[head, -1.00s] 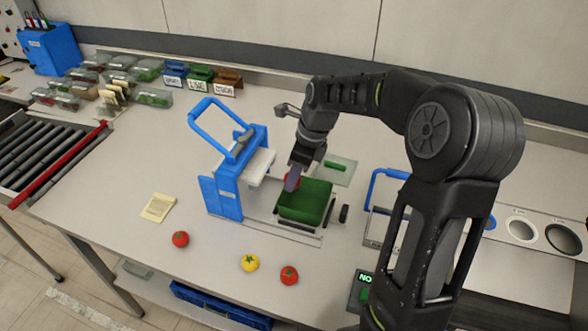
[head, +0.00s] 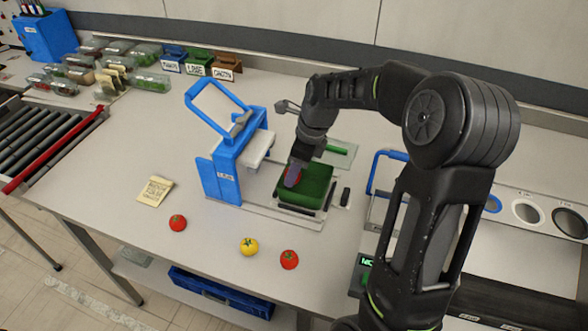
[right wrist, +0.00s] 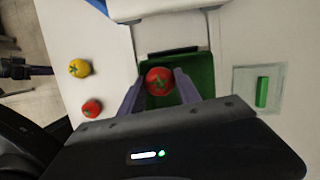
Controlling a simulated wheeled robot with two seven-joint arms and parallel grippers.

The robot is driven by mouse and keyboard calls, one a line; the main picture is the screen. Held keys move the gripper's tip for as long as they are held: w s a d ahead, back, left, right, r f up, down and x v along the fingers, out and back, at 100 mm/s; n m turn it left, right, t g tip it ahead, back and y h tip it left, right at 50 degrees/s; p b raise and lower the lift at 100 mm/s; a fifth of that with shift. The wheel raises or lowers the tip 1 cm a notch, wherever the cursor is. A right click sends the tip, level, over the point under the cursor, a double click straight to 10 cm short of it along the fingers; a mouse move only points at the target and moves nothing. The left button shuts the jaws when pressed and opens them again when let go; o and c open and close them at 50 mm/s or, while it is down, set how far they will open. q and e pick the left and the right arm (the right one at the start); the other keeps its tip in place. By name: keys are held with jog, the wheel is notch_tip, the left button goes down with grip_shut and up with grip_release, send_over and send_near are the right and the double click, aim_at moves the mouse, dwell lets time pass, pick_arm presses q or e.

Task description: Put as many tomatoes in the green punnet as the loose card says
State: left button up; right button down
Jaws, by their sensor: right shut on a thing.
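The green punnet (head: 316,190) sits on the tray of the blue press-like machine (head: 222,175). My right gripper (head: 294,177) is over the punnet's left part. In the right wrist view it is shut on a red tomato (right wrist: 160,80), held between the fingers over the punnet (right wrist: 190,62). Two red tomatoes, one at the left (head: 178,223) and one at the right (head: 289,259), lie on the table with a yellow tomato (head: 249,246) between them. The loose card (head: 155,191) lies left of the machine; its writing is too small to read. The punnet's floor is largely hidden. My left gripper is not in view.
Filled clear punnets (head: 120,62) and labelled coloured bins (head: 199,62) stand at the back left. A roller conveyor (head: 40,135) is at the far left. A clear sheet with a green bar (head: 338,150) lies behind the punnet.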

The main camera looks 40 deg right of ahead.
jog(key=c, duration=0.8)
grip_release()
jog(key=shift+o, duration=0.2)
jog(key=shift+r, duration=0.15)
notch_tip(320, 180, up, 2)
jog(key=shift+r+p, duration=0.25)
jog(key=shift+p, duration=0.95)
jog(key=shift+r+p, duration=0.65)
jog(key=shift+r, duration=1.5)
jog(key=shift+f, duration=0.1)
